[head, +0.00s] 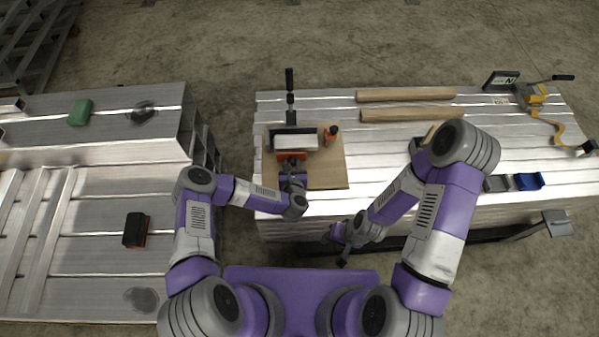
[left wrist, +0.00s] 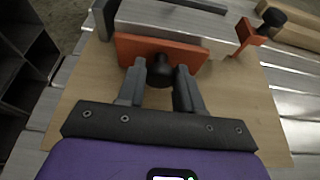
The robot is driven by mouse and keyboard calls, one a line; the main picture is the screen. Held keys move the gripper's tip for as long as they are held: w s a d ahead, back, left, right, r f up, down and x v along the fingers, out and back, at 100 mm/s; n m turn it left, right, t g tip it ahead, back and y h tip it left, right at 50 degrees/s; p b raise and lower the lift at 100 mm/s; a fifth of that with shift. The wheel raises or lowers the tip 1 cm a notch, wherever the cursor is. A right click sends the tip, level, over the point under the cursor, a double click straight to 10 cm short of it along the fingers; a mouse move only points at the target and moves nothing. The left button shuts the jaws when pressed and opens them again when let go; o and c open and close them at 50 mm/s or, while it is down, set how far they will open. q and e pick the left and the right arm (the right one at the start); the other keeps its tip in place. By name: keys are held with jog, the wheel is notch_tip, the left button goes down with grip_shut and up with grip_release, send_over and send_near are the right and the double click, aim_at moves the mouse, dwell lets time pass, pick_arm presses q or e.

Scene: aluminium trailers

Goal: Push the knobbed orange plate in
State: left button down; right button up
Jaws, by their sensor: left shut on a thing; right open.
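The knobbed orange plate (head: 289,154) stands at the near side of a pale metal block (head: 296,141) on a wooden board. In the left wrist view the orange plate (left wrist: 127,49) is upright, with a black knob (left wrist: 160,78) on its near face. My left gripper (head: 291,165) is at the plate, its fingers on either side of the knob and shut on it. In the left wrist view the fingers (left wrist: 160,84) partly hide the knob and the plate's lower edge. My right gripper (head: 341,248) is open and empty, low in front of the bench, away from the plate.
The wooden board (head: 332,172) lies on the slatted metal bench. A small orange piece with a black knob (head: 331,138) stands right of the block; a black-handled tool (head: 290,95) stands behind. Two wooden bars (head: 407,114) and a blue item (head: 529,181) lie farther right.

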pick_arm(q)
jog(key=c, duration=0.8)
grip_release()
jog(key=shift+o, duration=0.2)
jog(key=p+v, duration=0.2)
jog(key=v, duration=0.4)
jog(key=shift+s+r+p, duration=0.15)
jog(key=shift+s+p, duration=0.1)
jog(key=shift+p, duration=0.05)
jog(key=shift+s+r, duration=0.15)
jog(key=shift+s, duration=0.35)
jog(key=shift+c, duration=0.2)
